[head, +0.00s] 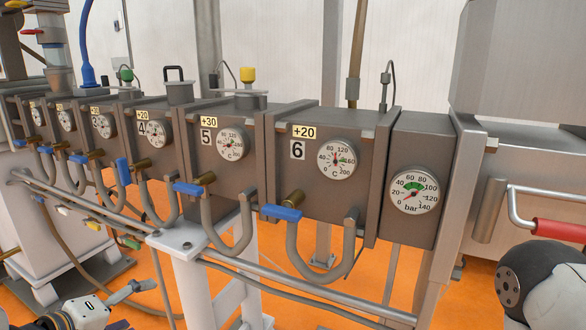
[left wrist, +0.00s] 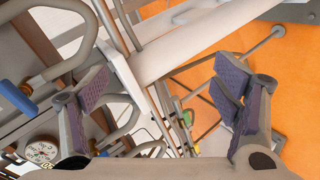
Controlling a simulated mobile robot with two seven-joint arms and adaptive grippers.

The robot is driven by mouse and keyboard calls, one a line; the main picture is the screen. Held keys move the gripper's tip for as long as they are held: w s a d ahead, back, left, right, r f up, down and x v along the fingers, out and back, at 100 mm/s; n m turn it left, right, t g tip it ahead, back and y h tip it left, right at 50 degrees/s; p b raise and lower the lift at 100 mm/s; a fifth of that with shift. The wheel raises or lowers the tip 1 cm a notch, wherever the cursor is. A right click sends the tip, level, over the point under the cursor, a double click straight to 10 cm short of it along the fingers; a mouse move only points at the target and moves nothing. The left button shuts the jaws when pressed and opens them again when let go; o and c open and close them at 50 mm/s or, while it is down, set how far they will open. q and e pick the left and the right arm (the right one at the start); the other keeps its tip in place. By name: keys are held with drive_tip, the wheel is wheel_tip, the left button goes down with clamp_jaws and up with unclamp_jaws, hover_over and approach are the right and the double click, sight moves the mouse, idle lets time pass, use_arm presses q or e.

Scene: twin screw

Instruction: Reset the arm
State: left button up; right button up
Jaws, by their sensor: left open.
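My left gripper (head: 128,292) shows at the lower left of the head view, in front of and below the row of grey machine blocks. In the left wrist view my left gripper (left wrist: 160,90) has its two purple-padded fingers wide apart, with nothing between them. Behind them are a white beam, pipes and the orange floor. A rounded grey and black link of my right arm shows at the lower right of the head view. My right gripper is not in view.
Numbered blocks carry dials, blue-handled valves (head: 281,213) and curved hoses (head: 320,276). A pressure dial (head: 414,192) sits at their right end. A metal rail (head: 300,289) and white post (head: 190,275) stand below. A red-gripped handle (head: 560,230) juts out at right.

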use_arm(q)
drive_tip(key=s+d+f+m+g+y, duration=0.1)
drive_tip(key=s+d+f+m+g, duration=0.25)
drive_tip(key=s+f, duration=0.55)
drive_tip(key=s+d+f+m+g+y, duration=0.1)
drive_tip(key=s+d+f+m+g, duration=0.1)
drive_tip(key=s+d+f+g, duration=0.45)
drive_tip(key=s+f+m+g+y, duration=0.1)
drive_tip(key=s+f+m+g, duration=0.1)
drive_tip(key=s, duration=2)
drive_tip(key=shift+s+d+f+m+g+y, duration=0.25)
drive_tip(key=shift+m+g, duration=0.35)
drive_tip(key=shift+m, duration=0.65)
drive_tip(key=shift+w+a, duration=0.1)
drive_tip(key=shift+w, duration=0.05)
